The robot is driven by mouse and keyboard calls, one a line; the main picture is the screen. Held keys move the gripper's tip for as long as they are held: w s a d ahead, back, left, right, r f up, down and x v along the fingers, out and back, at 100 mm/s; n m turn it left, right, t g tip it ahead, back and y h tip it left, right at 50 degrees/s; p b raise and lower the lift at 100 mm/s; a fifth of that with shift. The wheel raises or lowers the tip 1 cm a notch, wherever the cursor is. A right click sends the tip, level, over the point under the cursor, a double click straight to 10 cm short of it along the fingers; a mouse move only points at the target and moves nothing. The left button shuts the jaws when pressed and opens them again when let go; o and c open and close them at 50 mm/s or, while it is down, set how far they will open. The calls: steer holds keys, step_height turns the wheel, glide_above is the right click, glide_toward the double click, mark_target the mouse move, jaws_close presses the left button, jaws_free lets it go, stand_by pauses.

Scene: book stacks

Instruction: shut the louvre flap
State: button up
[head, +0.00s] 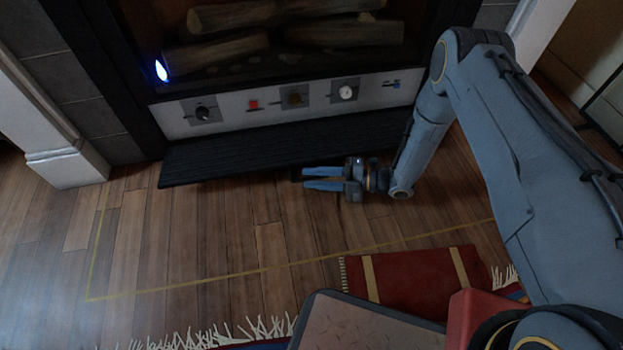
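The louvre flap (240,155) is a long black ribbed panel below the white control strip of the fireplace. It is hinged out and slopes forward over the wood floor, so it stands open. My gripper (306,178) is in front of the flap's front edge, right of its middle, with its two blue-grey fingers pointing left. The fingers are apart with a narrow gap and nothing shows between them. A small dark piece shows by the fingertips; I cannot tell whether the gripper touches the flap. My forearm covers the flap's right end.
The control strip (290,102) carries knobs, a red button and a gauge. A small blue flame (161,71) burns at the left, by logs (230,15). A yellow line (190,287) marks the floor. A red fringed rug (415,278) lies in front. Floor to the left is clear.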

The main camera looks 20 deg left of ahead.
steer(key=shift+s+a, duration=0.1)
steer(key=shift+a, duration=0.3)
jaws_close()
